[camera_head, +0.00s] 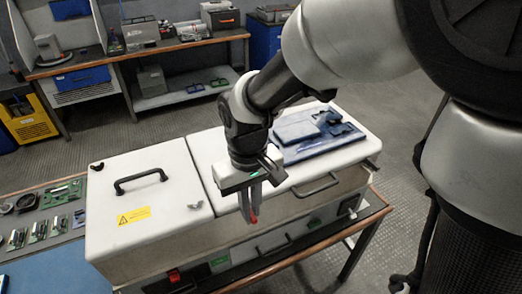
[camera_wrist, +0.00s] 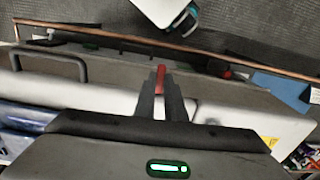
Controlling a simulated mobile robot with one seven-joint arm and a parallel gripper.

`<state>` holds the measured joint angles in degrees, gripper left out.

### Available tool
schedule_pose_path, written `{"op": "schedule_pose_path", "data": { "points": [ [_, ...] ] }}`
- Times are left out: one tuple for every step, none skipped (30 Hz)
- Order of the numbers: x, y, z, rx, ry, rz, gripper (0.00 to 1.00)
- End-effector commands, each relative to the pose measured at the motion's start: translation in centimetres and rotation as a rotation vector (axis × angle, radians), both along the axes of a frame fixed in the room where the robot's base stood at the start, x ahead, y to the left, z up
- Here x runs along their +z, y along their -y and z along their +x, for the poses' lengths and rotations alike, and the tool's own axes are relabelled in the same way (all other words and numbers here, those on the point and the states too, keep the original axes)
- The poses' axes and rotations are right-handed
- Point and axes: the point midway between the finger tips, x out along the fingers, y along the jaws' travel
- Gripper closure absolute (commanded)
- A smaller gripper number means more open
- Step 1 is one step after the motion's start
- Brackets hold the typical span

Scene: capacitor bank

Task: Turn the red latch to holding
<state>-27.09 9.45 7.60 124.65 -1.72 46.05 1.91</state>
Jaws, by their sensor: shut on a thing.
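The red latch (camera_head: 254,219) is a small red piece at the front edge of the white cabinet (camera_head: 150,225), near the seam between its two lids. In the wrist view the red latch (camera_wrist: 160,73) shows between my fingertips, mostly covered by them. My gripper (camera_head: 250,208) points down at the front edge of the cabinet and is shut on the latch. In the wrist view my gripper (camera_wrist: 160,88) has its two dark fingers close together on either side of the red piece. The latch's exact angle is hidden by the fingers.
A black handle (camera_head: 140,180) is on the left lid, and a grey handle (camera_head: 316,186) is at the right lid's front. A blue tray (camera_head: 330,140) lies on the right lid. Circuit boards (camera_head: 50,215) lie on the left. A workbench (camera_head: 150,50) stands behind, across open floor.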

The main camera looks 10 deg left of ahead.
Motion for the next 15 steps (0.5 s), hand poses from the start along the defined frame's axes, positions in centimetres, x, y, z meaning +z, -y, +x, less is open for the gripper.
{"op": "schedule_pose_path", "data": {
  "points": [
    [0.20, -0.09, 0.16, -0.001, 0.005, 0.003, 1.00],
    [0.20, -0.09, 0.16, 0.000, 0.005, 0.003, 1.00],
    [0.20, -0.09, 0.16, 0.000, 0.005, 0.003, 1.00],
    [0.20, -0.09, 0.16, 0.000, 0.005, 0.003, 1.00],
    [0.20, -0.09, 0.16, 0.000, 0.005, 0.003, 1.00],
    [0.20, -0.10, 0.16, 0.000, 0.005, 0.003, 1.00],
    [0.20, -0.10, 0.16, 0.001, 0.005, 0.003, 1.00],
    [0.20, -0.10, 0.16, 0.001, 0.005, 0.003, 1.00],
    [0.20, -0.10, 0.16, 0.001, 0.005, 0.003, 0.83],
    [0.19, -0.09, 0.16, 0.001, 0.005, 0.003, 0.82],
    [0.18, -0.08, 0.14, 0.001, 0.004, 0.003, 0.82],
    [0.16, -0.07, 0.12, 0.001, 0.004, 0.003, 0.82],
    [0.14, -0.07, 0.11, 0.001, 0.003, 0.002, 0.82],
    [0.13, -0.07, 0.10, 0.001, 0.003, 0.002, 0.82],
    [0.11, -0.06, 0.09, 0.001, 0.002, 0.002, 0.82]
  ]
}}
